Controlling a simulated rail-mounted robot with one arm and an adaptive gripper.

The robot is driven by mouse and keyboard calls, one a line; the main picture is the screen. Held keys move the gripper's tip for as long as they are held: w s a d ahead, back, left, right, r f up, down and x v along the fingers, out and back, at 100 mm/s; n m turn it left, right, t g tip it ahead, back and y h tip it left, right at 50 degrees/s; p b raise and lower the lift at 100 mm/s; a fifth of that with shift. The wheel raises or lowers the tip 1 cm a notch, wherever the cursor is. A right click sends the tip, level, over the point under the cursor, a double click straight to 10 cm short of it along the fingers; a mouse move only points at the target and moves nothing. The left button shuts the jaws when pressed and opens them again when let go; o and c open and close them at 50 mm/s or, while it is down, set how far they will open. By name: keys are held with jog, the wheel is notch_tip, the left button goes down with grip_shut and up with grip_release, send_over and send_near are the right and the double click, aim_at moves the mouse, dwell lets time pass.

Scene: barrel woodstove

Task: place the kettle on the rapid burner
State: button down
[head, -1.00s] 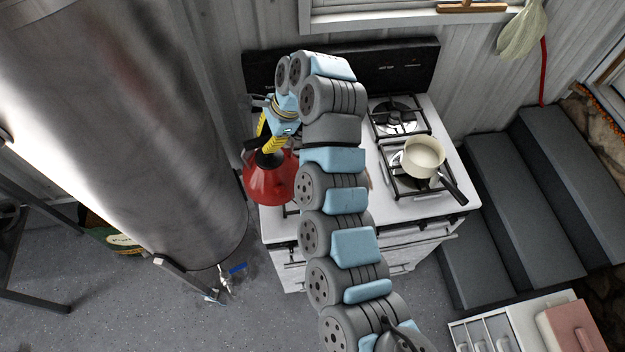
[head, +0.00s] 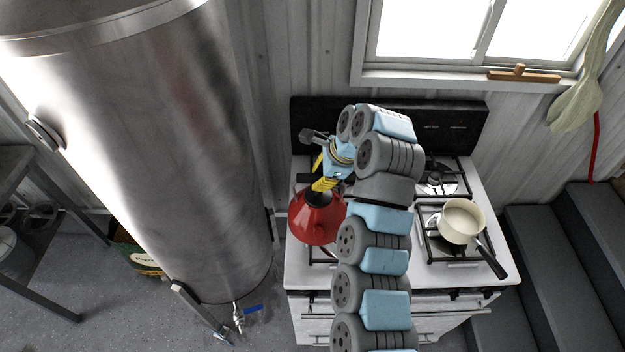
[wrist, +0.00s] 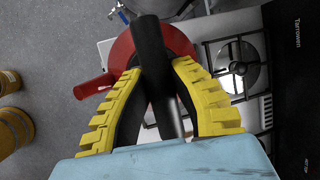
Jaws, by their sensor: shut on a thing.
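The red kettle (head: 317,221) is over the front left part of the white stove (head: 300,272) in the head view. It also shows in the wrist view (wrist: 180,42), with a red spout pointing left. My gripper (head: 322,187) is shut on the kettle's black handle (wrist: 150,55), its yellow fingers on both sides of it. The burner under the kettle is hidden, and I cannot tell whether the kettle touches the grate. A back left burner (wrist: 236,70) lies bare beside the kettle in the wrist view. No label shows which burner is the rapid one.
A cream saucepan (head: 461,219) sits on the front right burner, its dark handle pointing to the front. The back right burner (head: 437,181) is bare. A large steel tank (head: 150,150) stands close left of the stove. A black backguard (head: 460,125) rises behind.

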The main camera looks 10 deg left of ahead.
aim_at(334, 191)
jog(key=shift+w+d+f+b, duration=0.1)
jog(key=shift+w+d+f, duration=0.2)
jog(key=shift+w+d, duration=0.25)
jog(key=shift+w+d+f+b, duration=0.1)
jog(key=shift+w+d+f, duration=0.25)
jog(key=shift+d, duration=0.3)
jog(key=shift+w+d+f+b, duration=0.1)
jog(key=shift+w+d+f, duration=0.2)
jog(key=shift+w+d, duration=0.25)
jog(key=shift+w+d+f, duration=0.25)
jog(key=shift+d+f, duration=0.25)
jog(key=shift+f, duration=0.05)
jog(key=shift+w+d+f, duration=0.2)
jog(key=shift+d+f, duration=0.25)
jog(key=shift+f, duration=0.1)
jog(key=shift+w+d+f, duration=0.4)
jog(key=shift+d+f, duration=0.1)
jog(key=shift+f, duration=0.3)
jog(key=shift+w+d+f, duration=0.4)
jog(key=shift+d+f, duration=0.1)
jog(key=shift+f, duration=0.3)
jog(key=shift+f+p, duration=0.1)
jog(key=shift+p, duration=0.2)
jog(key=shift+w+d+f+p, duration=0.15)
jog(key=shift+f+p, duration=0.45)
jog(key=shift+f, duration=1.05)
jog(key=c, duration=1)
grip_release()
jog(key=shift+c, duration=0.2)
jog(key=shift+d, duration=0.1)
